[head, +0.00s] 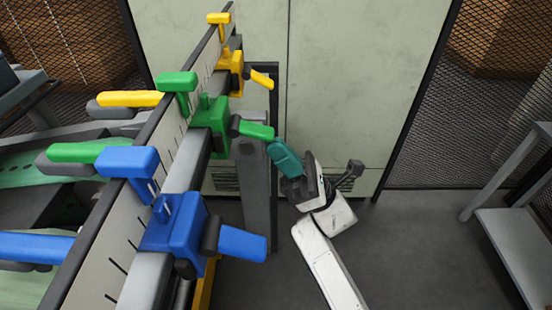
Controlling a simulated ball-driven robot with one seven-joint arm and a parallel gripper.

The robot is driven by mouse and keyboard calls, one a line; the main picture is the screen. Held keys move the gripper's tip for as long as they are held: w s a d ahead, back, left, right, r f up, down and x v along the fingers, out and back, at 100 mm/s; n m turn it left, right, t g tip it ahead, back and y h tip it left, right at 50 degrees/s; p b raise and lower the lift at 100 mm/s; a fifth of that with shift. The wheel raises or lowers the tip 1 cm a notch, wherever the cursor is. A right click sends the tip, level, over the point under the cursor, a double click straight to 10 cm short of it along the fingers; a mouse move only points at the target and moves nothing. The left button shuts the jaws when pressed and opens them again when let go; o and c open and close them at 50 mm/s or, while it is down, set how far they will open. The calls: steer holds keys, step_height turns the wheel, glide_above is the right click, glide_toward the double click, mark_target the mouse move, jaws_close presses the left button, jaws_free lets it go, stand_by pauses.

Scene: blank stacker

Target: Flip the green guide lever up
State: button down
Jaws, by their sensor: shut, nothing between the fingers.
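The green guide lever (256,130) sticks out to the right from the green clamp block (212,125) on the grey rail, tilted slightly down. My gripper (272,146), with teal fingers, is shut and empty. Its fingertips are at the outer end of the green lever, just below it in the picture; I cannot tell whether they touch. A green T-shaped handle (178,82) stands on the upper edge behind the block.
The blue lever (242,243) and blue block (175,225) are nearer; the yellow lever (262,79) and yellow block (232,72) are farther along the rail. A grey post (254,190) stands beside my gripper. A grey shelf (512,235) is at right, with open floor between.

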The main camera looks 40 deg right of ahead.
steer(key=r+g+h+p, duration=0.1)
steer(key=r+h, duration=0.1)
steer(key=r+g+h, duration=0.1)
steer(key=r+h, duration=0.1)
steer(key=s+d+r+g+h+p, duration=0.1)
steer(key=g, duration=0.1)
steer(key=shift+r+h+p, duration=0.3)
steer(key=shift+r+h, duration=0.1)
steer(key=shift+r, duration=0.25)
stand_by(0.4)
